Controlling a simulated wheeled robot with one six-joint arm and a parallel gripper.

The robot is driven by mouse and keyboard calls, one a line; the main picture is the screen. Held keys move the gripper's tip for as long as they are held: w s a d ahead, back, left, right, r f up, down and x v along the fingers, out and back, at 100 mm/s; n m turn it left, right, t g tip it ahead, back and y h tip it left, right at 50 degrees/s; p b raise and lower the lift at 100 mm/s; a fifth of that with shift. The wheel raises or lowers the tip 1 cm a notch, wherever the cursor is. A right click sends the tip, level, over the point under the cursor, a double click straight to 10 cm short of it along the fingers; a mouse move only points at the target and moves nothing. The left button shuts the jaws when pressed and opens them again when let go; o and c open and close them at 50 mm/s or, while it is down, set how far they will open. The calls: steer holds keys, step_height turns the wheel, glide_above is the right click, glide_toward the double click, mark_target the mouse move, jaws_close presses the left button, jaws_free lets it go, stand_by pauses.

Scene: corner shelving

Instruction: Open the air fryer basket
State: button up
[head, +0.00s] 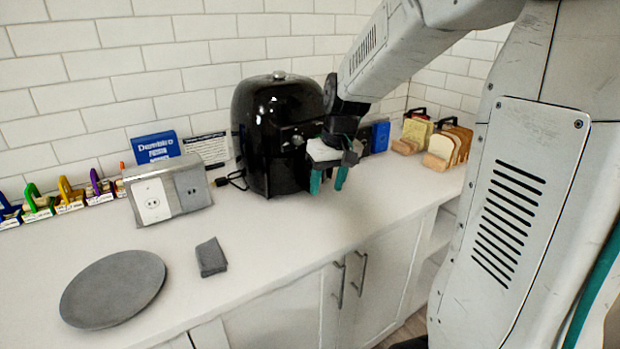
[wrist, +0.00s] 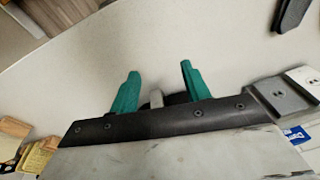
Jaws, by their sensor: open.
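The black air fryer (head: 262,135) stands upright on the counter against the tiled wall in the head view. Its front, where the basket and handle would be, is partly hidden behind my gripper and arm. My gripper (head: 328,182) is in front of the air fryer's right side, with its two green fingers pointing down and apart. In the wrist view my gripper (wrist: 158,88) is open, with a small pale piece and a dark shape showing between the bases of the fingers. I cannot tell whether these belong to the basket handle.
A grey-and-white outlet box (head: 168,190) stands left of the fryer. A round grey plate (head: 113,288) and a dark grey block (head: 211,257) lie on the counter's left. Bread in racks (head: 447,148) stands at right. The counter's front middle is clear.

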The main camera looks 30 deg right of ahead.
steer(key=w+d+r+n+t, duration=0.1)
steer(key=w+d+r+t, duration=0.2)
steer(key=w, duration=0.5)
steer(key=shift+n+h, duration=0.3)
steer(key=shift+h, duration=0.1)
steer(key=shift+s+d+x, duration=0.1)
steer(key=shift+d+x, duration=0.05)
steer(key=shift+x, duration=1.35)
steer(key=shift+s+d+x, duration=0.1)
steer(key=shift+d+x, duration=0.05)
steer(key=shift+x, duration=1.4)
steer(key=shift+d+x, duration=0.15)
steer(key=shift+x, duration=1.35)
steer(key=shift+f, duration=0.1)
jaws_close()
